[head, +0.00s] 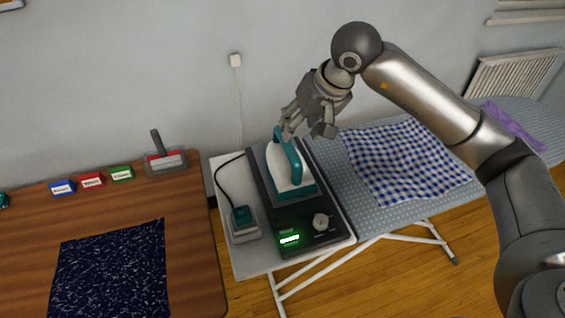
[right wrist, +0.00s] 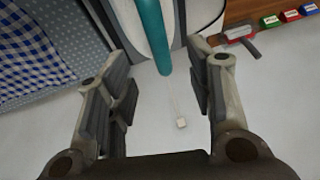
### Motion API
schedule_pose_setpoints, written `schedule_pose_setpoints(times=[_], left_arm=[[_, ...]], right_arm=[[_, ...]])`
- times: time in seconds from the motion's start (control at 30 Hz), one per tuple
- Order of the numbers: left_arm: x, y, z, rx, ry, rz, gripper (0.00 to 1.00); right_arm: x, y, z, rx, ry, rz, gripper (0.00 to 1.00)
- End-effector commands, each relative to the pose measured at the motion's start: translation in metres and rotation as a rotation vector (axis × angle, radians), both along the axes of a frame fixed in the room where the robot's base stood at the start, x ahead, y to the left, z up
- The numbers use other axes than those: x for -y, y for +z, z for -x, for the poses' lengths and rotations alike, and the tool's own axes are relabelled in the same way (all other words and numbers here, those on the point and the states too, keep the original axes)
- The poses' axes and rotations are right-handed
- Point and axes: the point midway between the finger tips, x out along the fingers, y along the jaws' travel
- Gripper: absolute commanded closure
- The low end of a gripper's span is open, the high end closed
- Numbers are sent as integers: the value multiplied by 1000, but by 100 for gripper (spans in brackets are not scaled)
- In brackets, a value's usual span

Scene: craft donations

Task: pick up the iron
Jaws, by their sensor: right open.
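The iron (head: 299,178) is white and teal with a teal handle. It sits on a dark base with a dial and a lit green display, at the left end of the ironing board. My right gripper (head: 307,129) is open just above and behind the handle's far end in the head view. In the right wrist view the teal handle (right wrist: 152,35) shows at the top, between and beyond the open fingers (right wrist: 165,95). Nothing is between the fingertips that I can see as gripped. My left gripper is not in view.
A blue checked cloth (head: 405,160) and a purple cloth (head: 513,126) lie on the ironing board (head: 345,185). A white box with a teal top (head: 242,220) and black cord stands left of the base. A wooden table (head: 195,235) holds a dark cloth (head: 110,272) and small coloured boxes (head: 92,180).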

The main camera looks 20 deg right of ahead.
Motion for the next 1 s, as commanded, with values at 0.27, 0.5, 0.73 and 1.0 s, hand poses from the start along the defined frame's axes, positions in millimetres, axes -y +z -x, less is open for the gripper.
schedule_pose_setpoints(times=[0.27, 0.5, 0.73, 1.0], left_arm=[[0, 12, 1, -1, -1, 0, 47], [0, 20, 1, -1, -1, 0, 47], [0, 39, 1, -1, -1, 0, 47], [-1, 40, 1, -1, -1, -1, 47]], right_arm=[[-7, -37, -16, -6, -1, 5, 51], [-11, -52, -24, -5, 0, 2, 51], [-16, -80, -40, -6, 0, 2, 51], [-18, -94, -46, -2, 1, 4, 51]])
